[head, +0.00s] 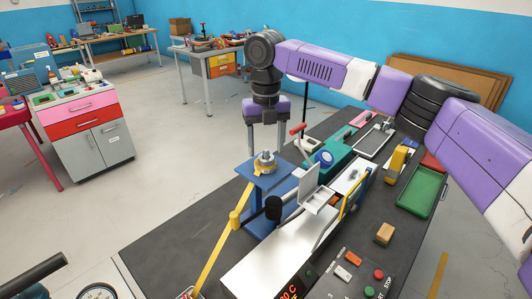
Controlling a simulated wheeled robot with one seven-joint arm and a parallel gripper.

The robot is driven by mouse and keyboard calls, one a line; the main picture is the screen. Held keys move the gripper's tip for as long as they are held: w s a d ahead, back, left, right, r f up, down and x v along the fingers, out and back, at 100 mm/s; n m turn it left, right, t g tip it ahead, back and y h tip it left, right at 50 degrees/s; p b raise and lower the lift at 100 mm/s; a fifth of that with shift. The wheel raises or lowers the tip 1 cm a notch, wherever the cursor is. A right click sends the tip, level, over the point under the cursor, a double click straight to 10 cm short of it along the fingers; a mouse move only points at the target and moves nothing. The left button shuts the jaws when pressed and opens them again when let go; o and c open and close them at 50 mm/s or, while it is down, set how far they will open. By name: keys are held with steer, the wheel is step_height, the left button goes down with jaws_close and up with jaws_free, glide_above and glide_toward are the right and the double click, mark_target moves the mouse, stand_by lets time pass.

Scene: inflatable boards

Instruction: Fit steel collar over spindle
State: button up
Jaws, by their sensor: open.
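My gripper (267,150) points straight down above a small blue stand (250,179). Its two grey fingers are spread apart, one on each side of a silvery round part (265,158). This part sits upright on a brass-yellow base (264,168) on top of the stand. The silvery part looks like the steel collar on the spindle, but it is too small to tell the two apart or to see how far down the collar sits. No gap or contact between fingers and part can be made out for sure.
A dark bench (160,250) carries the stand. A yellow bar (226,243), a black cylinder (273,208), a white machine (262,262), a teal unit (336,155) and a green tray (422,190) crowd around and right of it. Bare bench lies at the front left.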

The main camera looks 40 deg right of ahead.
step_height(320, 180, up, 10)
steer(key=b, duration=0.1)
stand_by(0.7)
